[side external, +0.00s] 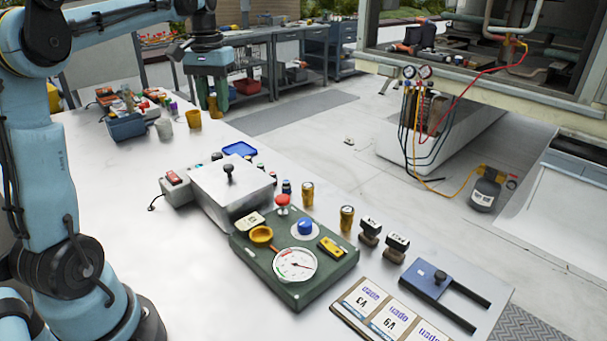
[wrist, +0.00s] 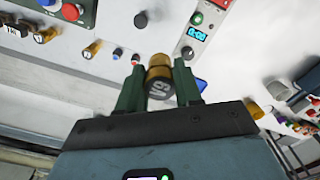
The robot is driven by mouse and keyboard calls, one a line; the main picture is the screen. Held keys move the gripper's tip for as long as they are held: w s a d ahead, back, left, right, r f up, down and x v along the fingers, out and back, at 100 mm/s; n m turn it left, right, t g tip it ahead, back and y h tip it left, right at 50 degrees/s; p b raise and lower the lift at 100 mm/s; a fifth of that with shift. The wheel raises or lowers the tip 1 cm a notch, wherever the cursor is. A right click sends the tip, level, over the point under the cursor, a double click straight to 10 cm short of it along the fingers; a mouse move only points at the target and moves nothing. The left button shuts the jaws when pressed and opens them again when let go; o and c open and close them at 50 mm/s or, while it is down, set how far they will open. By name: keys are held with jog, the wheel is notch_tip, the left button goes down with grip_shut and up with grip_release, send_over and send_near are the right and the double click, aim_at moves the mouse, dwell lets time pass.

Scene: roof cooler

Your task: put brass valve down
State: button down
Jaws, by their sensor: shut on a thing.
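My gripper (side external: 212,101) is in the upper left of the side view, in the air near the table's far edge. In the wrist view my gripper (wrist: 159,90) has its green fingers shut on a brass valve (wrist: 159,72). The valve is a short brass cylinder with a dark end bearing pale lettering. It shows small between the fingers in the side view (side external: 212,103). Two similar brass cylinders stand on the table, one (side external: 307,194) behind the green gauge panel (side external: 335,270) and one (side external: 347,218) to its right. How high the held valve is above the table is unclear.
A grey box (side external: 235,190) with a black knob stands beside the panel. Two dark stamps (side external: 396,248), a blue slide plate (side external: 428,281) and label cards (side external: 388,321) lie at right. A yellow cup (side external: 193,119) and a blue bin (side external: 127,127) stand at far left. The left tabletop (side external: 120,195) is clear.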

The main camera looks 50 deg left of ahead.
jog(key=s+d, duration=0.3)
jog(key=d, duration=1.9)
jog(key=s+d, duration=0.7)
jog(key=d, duration=0.2)
jog(key=w+a+f, duration=0.1)
jog(key=a+f, duration=0.2)
jog(key=f, duration=0.1)
jog(key=w+a+f, duration=0.2)
jog(key=a+f, duration=0.1)
jog(key=f, duration=0.1)
jog(key=w+a+f, duration=0.2)
jog(key=a+f, duration=0.1)
jog(key=f, duration=0.2)
jog(key=shift+a, duration=0.2)
jog(key=shift+f, duration=2.05)
jog(key=shift+f, duration=0.35)
jog(key=c, duration=0.8)
grip_release()
jog(key=shift+o, duration=0.2)
